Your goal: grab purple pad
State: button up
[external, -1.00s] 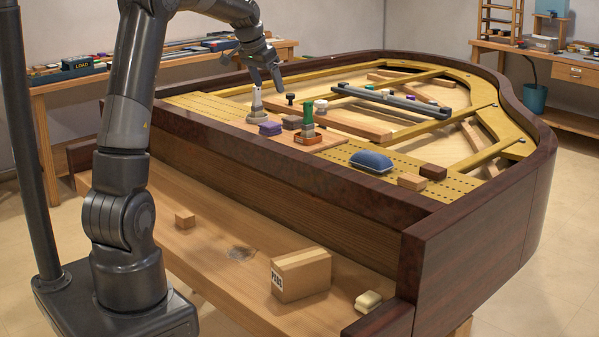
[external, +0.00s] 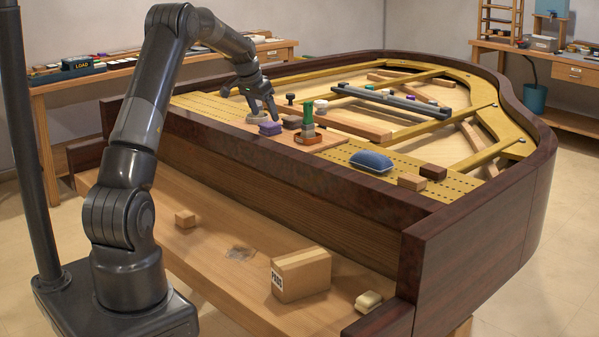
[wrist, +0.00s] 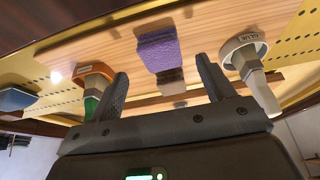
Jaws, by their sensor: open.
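The purple pad (external: 270,128) lies on a wooden board on top of the piano frame. In the wrist view the purple pad (wrist: 158,51) shows as a rough-textured block, beyond the fingertips and roughly between them. My gripper (external: 262,112) is above and close to the pad in the external view. In the wrist view my gripper (wrist: 162,82) has its two fingers spread wide with nothing between them. I cannot tell the exact gap between fingers and pad.
A brown block (external: 292,122) sits just right of the pad. A blue pad (external: 371,160) lies farther right on the frame.

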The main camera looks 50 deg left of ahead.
aim_at(269, 124)
jog(key=x, duration=0.4)
jog(key=shift+w+a+f, duration=0.1)
jog(key=shift+w+f, duration=0.1)
jog(key=shift+f, duration=0.15)
jog(key=c, duration=1)
